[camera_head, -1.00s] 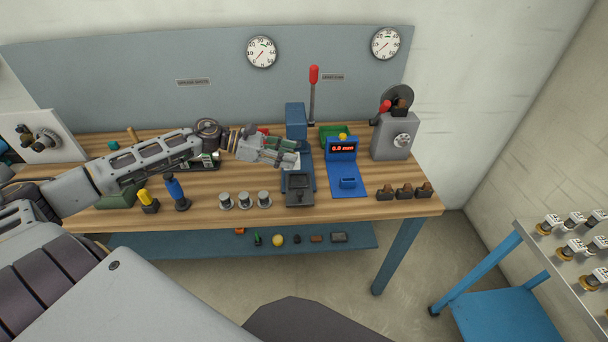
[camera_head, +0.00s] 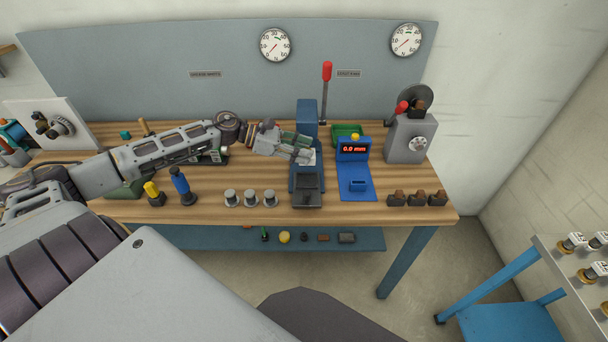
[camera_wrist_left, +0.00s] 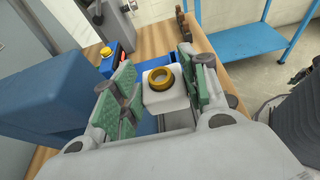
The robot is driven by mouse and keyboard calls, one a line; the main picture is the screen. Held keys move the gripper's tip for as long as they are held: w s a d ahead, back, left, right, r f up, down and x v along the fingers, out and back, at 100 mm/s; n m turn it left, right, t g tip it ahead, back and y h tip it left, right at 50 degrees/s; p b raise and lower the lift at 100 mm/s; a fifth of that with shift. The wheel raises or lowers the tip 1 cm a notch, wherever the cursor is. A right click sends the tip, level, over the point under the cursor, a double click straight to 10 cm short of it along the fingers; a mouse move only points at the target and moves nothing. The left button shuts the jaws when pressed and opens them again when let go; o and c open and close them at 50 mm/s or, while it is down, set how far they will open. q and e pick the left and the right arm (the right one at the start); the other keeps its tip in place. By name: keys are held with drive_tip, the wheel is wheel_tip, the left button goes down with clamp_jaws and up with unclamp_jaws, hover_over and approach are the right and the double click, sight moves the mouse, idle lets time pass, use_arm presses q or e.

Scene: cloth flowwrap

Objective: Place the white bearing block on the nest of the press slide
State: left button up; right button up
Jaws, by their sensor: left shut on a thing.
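The white bearing block (camera_wrist_left: 166,97), with a brass ring (camera_wrist_left: 161,78) on top, is held between the green-padded fingers of my left gripper (camera_wrist_left: 160,86) in the left wrist view. In the head view my left gripper (camera_head: 303,148) is in front of the blue press column (camera_head: 307,115), above the back part of the press base. The block is mostly hidden by the fingers there. The dark press slide with its nest (camera_head: 307,196) is at the front of the press, nearer to me than the gripper. My right gripper is not in view.
A blue gauge stand (camera_head: 355,180) stands close to the right of the press. Several silver-topped cylinders (camera_head: 250,198) are to its left. A red-knobbed lever (camera_head: 326,90) rises behind. Dark brown-topped parts (camera_head: 418,199) sit at the right end of the bench (camera_head: 230,215).

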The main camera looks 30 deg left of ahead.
use_arm(q)
wheel_tip(320, 180, down, 5)
drive_tip(key=shift+r, duration=0.1)
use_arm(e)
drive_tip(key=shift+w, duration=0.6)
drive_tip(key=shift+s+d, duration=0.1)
use_arm(q)
drive_tip(key=shift+f, duration=1.95)
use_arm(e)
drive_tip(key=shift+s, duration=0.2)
use_arm(q)
drive_tip(key=shift+f, duration=0.1)
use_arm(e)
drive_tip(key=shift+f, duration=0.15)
use_arm(q)
drive_tip(key=o, duration=0.9)
drive_tip(key=shift+o, duration=1.1)
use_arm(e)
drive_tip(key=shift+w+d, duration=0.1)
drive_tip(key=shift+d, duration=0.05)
